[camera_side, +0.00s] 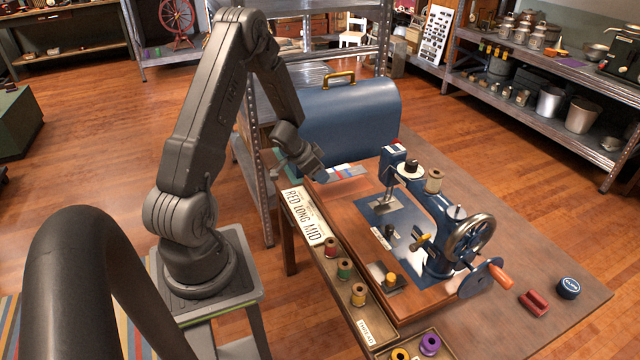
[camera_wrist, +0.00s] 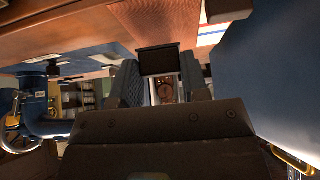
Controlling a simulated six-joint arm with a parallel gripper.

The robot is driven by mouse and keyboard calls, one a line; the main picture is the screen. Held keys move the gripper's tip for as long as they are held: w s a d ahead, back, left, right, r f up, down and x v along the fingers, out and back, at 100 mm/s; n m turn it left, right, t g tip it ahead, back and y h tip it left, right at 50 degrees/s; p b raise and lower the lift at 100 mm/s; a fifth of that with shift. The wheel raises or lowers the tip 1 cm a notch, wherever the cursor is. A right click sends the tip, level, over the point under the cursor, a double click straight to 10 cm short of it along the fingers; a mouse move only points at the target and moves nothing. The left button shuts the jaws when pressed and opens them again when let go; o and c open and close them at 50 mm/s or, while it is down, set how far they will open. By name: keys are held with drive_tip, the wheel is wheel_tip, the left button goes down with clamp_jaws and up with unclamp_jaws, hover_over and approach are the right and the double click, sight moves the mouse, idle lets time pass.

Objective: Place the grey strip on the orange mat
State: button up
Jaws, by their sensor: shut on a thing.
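My gripper (camera_side: 318,170) is beside the front of the blue case, above the table's left edge. In the wrist view, its fingers (camera_wrist: 158,88) are shut on a dark, flat-ended piece (camera_wrist: 158,60). This appears to be the grey strip in shadow; most of it is hidden. A pale card or cloth with blue and red stripes (camera_side: 346,172) lies just beyond my gripper by the case, and also shows in the wrist view (camera_wrist: 212,32). I cannot make out an orange mat in either view.
The blue case (camera_side: 350,115) stands close behind my gripper. A blue sewing machine (camera_side: 440,225) on a wooden base (camera_side: 355,222) fills the middle. A tray of thread spools (camera_side: 345,270) runs along the left edge. The table's right part (camera_side: 530,255) is mostly clear.

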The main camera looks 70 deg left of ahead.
drive_tip(key=shift+w+d+f, duration=0.1)
drive_tip(key=shift+w+f, duration=0.05)
drive_tip(key=shift+f, duration=1.95)
drive_tip(key=shift+f, duration=0.25)
drive_tip(key=o, duration=0.8)
drive_tip(key=shift+r, duration=0.1)
